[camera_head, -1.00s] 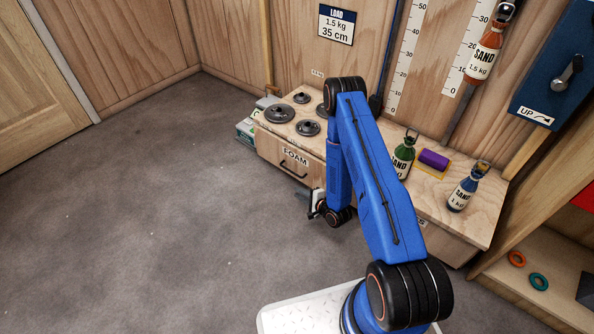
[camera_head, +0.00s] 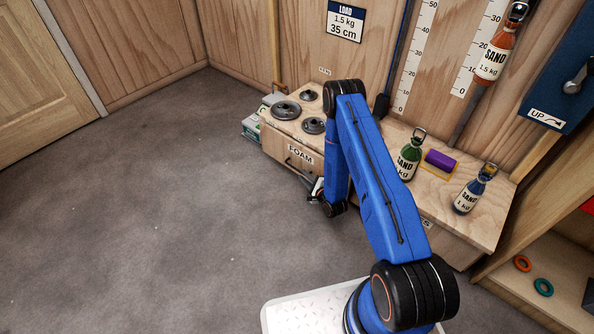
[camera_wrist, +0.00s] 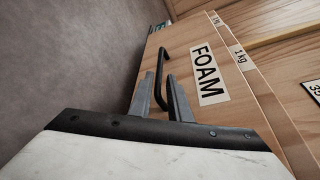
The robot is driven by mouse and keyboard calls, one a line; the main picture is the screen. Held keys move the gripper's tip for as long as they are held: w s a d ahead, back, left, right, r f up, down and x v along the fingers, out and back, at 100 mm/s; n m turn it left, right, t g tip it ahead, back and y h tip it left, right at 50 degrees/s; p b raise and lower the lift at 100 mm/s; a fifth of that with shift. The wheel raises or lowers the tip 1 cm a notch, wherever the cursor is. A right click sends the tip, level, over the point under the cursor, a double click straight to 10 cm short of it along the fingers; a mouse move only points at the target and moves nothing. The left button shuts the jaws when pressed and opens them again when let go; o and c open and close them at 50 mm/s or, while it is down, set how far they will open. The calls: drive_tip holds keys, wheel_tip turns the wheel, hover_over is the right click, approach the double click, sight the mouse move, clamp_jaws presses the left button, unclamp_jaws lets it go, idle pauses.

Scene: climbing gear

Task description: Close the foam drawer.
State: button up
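The foam drawer (camera_head: 275,143) is the wooden front with the FOAM label in the low bench, left of my arm. In the wrist view its front (camera_wrist: 197,42) fills the middle, with a black bar handle (camera_wrist: 165,60). I cannot tell clearly how far the drawer stands out from the bench. My gripper (camera_wrist: 161,82) is at the handle, its two grey fingers apart with the lower end of the bar appearing between them. I cannot tell whether they touch it. In the head view my gripper (camera_head: 315,188) is low at the drawer's right side, partly hidden by my arm.
Black weight discs (camera_head: 286,110) lie on the bench top. A green sand bottle (camera_head: 409,156), a purple roll (camera_head: 440,160) and a blue sand bottle (camera_head: 472,190) stand to the right. Boxes (camera_head: 252,124) sit left of the bench. The grey floor (camera_head: 150,220) in front is clear.

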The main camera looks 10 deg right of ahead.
drive_tip(key=x, duration=0.7)
drive_tip(key=shift+w+a, duration=0.1)
drive_tip(key=shift+w, duration=0.1)
clamp_jaws()
